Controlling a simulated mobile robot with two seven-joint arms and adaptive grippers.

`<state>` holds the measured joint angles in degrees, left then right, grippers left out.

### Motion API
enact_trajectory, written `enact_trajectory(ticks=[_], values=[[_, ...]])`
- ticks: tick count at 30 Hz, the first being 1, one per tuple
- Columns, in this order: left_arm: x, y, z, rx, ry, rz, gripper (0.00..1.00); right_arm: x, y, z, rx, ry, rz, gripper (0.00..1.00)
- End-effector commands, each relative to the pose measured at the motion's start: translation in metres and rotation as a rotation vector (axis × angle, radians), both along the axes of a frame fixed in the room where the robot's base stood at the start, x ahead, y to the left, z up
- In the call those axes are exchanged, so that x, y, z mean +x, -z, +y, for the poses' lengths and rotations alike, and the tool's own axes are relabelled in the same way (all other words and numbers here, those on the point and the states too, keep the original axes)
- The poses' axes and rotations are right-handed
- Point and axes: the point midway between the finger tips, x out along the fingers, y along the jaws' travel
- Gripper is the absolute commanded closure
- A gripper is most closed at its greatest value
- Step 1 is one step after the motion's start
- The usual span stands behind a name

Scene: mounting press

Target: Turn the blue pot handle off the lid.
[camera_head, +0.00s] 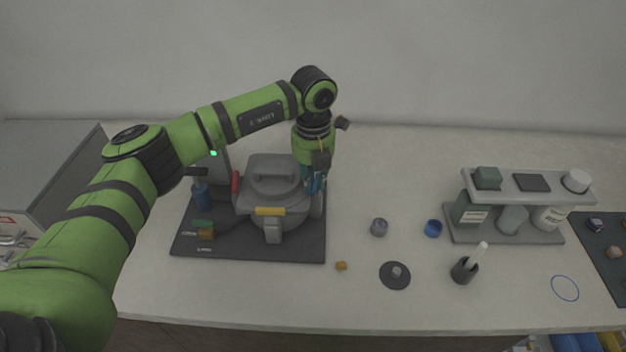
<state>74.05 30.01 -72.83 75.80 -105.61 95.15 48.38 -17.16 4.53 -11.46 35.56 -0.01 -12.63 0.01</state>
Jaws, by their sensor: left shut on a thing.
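The grey pot (284,222) of the press stands on a dark base plate, with its round grey lid (272,177) on top. A red handle (235,183) is at the pot's left and a yellow handle (270,211) at its front. The blue pot handle (316,187) is at the right side, mostly hidden by my gripper. My left gripper (317,178) points down at the pot's right edge and is shut on the blue handle. The exact grip is too small to make out. My right gripper is not in view.
The dark base plate (250,252) also carries a blue-bodied part (201,195) left of the pot. Small parts, a dark disc (394,283) and a black cup (464,270) lie to the right. A grey rack (505,236) with bottles stands further right. The counter's front middle is mostly clear.

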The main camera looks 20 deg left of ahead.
Motion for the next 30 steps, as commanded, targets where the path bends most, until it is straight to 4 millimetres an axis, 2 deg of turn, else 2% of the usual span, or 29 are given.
enact_trajectory(ticks=[19, 20, 21, 30], values=[[0.0003, -0.001, -0.0002, -0.001, -0.048, -0.002, 1.0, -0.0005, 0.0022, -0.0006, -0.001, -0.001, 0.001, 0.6], [0.0003, -0.001, -0.0002, -0.001, -0.048, -0.002, 0.68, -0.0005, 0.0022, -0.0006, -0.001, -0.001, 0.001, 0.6], [0.0003, -0.001, -0.0002, -0.001, -0.048, -0.002, 0.56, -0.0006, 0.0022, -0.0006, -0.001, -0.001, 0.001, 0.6], [0.0, -0.0007, -0.0001, 0.0, -0.047, -0.001, 0.56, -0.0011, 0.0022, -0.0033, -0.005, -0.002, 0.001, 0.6]])
